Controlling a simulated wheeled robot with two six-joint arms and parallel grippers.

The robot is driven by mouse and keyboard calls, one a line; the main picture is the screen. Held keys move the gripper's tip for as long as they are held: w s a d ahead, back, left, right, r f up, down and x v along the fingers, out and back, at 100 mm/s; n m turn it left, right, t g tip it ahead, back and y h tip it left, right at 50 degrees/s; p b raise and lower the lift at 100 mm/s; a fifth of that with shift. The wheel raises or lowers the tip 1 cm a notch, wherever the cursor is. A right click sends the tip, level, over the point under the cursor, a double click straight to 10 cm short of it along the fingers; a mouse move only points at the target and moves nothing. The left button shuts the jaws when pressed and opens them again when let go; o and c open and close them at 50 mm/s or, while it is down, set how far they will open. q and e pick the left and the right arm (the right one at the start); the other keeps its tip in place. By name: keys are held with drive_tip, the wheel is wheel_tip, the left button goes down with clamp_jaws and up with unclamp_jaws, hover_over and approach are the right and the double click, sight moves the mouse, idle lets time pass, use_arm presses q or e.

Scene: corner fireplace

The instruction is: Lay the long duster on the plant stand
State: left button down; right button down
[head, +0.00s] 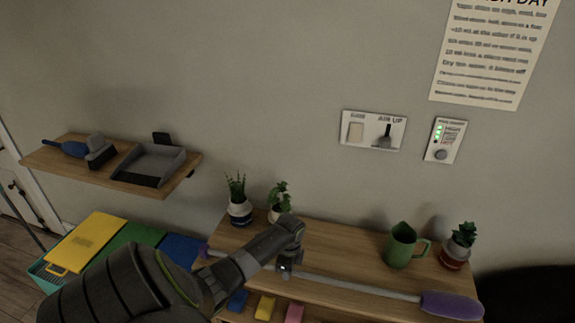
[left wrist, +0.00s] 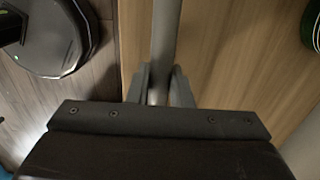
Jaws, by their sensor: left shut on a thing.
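The long duster has a thin grey pole and a purple head (head: 452,306). It spans along the front of the plant stand (head: 335,244), a wooden unit with plants on top. My left gripper (head: 286,268) is shut on the pole; the pole (left wrist: 166,40) also shows between the fingers (left wrist: 160,88) in the left wrist view. Wood lies below the pole there, with the stand's edge close beside it. I cannot tell whether the pole touches the wood. The purple head is at the stand's right front. My right gripper is not in view.
Two potted plants (head: 239,208) stand at the top's back left. A green jug (head: 402,246) and a small potted plant (head: 458,246) stand at the right. Coloured blocks (head: 265,307) sit lower down. A wall shelf (head: 75,172) holds a dustpan (head: 150,163) and brush.

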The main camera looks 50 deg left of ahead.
use_arm(q)
drive_tip(key=shift+f+b, duration=0.35)
drive_tip(key=shift+f, duration=0.15)
idle(0.3)
drive_tip(key=c, duration=1.2)
unclamp_jaws()
drive_tip(key=shift+c, duration=0.2)
wheel_tip(320, 180, up, 17)
drive_tip(key=b, duration=0.1)
drive_tip(key=shift+w+d+r+b, duration=0.15)
drive_tip(key=shift+d+r+b, duration=0.1)
drive_tip(key=shift+b, duration=0.1)
drive_tip(key=shift+f, duration=0.15)
